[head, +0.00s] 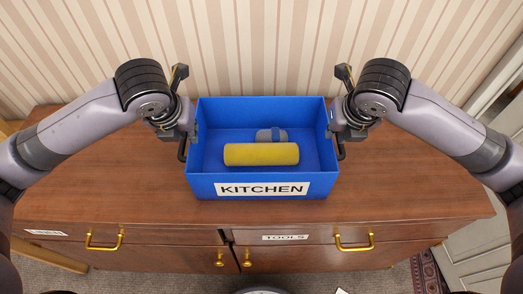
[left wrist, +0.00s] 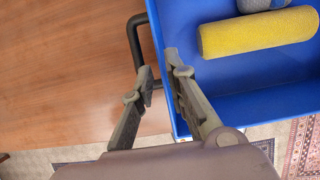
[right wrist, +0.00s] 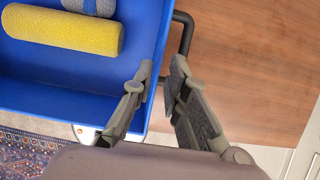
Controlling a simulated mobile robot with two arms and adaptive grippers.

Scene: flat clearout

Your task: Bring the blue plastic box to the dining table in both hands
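The blue plastic box (head: 205,182) stands on a brown wooden sideboard, open at the top, with a KITCHEN label on its front. A yellow roll (head: 261,154) and a grey-and-blue item (head: 271,135) lie inside it. A black handle sticks out from each short side, the left (left wrist: 134,38) and the right (right wrist: 186,35). My left gripper (left wrist: 158,68) is at the left handle and side wall, its fingers apart. My right gripper (right wrist: 161,67) is at the right handle and wall, its fingers apart too. Fingers partly hide both handles; contact is unclear.
The sideboard top (head: 110,170) is bare on both sides of the box. A striped wall (head: 240,45) stands close behind. A patterned rug (head: 427,275) lies at lower right. No dining table shows.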

